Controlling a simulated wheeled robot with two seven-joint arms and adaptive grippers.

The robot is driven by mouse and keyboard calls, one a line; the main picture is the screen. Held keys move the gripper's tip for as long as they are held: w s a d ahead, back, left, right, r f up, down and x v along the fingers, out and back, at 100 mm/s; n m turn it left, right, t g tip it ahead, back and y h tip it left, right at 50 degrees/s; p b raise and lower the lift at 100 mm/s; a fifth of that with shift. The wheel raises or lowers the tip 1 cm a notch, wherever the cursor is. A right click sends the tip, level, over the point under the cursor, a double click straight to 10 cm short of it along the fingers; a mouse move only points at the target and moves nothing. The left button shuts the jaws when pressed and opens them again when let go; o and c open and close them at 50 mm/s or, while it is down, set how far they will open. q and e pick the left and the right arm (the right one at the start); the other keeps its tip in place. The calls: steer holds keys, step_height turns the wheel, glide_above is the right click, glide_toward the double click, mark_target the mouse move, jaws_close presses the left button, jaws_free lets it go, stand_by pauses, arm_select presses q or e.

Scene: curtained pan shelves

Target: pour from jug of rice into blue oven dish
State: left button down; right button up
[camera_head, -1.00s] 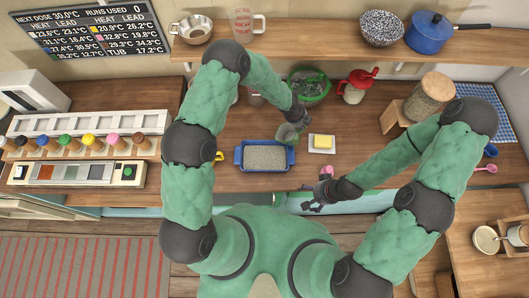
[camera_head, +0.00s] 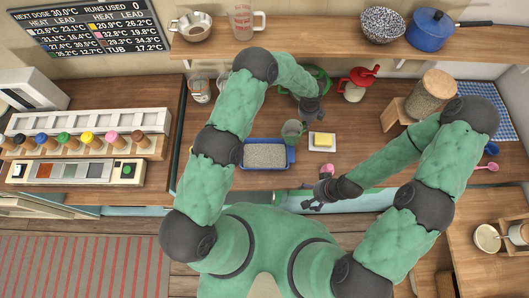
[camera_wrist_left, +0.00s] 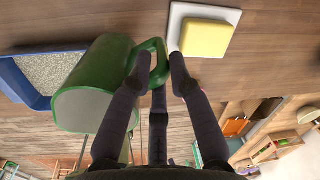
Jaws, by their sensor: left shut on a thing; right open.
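The blue oven dish (camera_head: 265,168) stands on the counter, filled with pale grains; my left arm covers its left end. Its corner also shows in the left wrist view (camera_wrist_left: 28,88). The green jug (camera_head: 292,131) is just right of the dish's far right corner in the head view. In the left wrist view the jug (camera_wrist_left: 98,70) hangs from my left gripper (camera_wrist_left: 160,60), shut on its handle. I cannot see what is inside the jug. My right gripper (camera_head: 312,204) is open and empty near the counter's front edge.
Butter on a white dish (camera_head: 321,140) lies right of the jug. A large grain jar (camera_head: 430,95) on a wooden stand is at right. A pink scoop (camera_head: 326,170) lies near the front edge.

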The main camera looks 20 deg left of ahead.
arm_select(q)
steer(key=shift+w+d+f+b, duration=0.3)
steer(key=shift+f+b, duration=0.25)
steer(key=shift+g+y, duration=0.3)
steer(key=shift+r, duration=0.25)
steer(key=shift+r, duration=0.5)
steer(key=shift+r+p, duration=0.35)
steer(key=shift+r, duration=0.7)
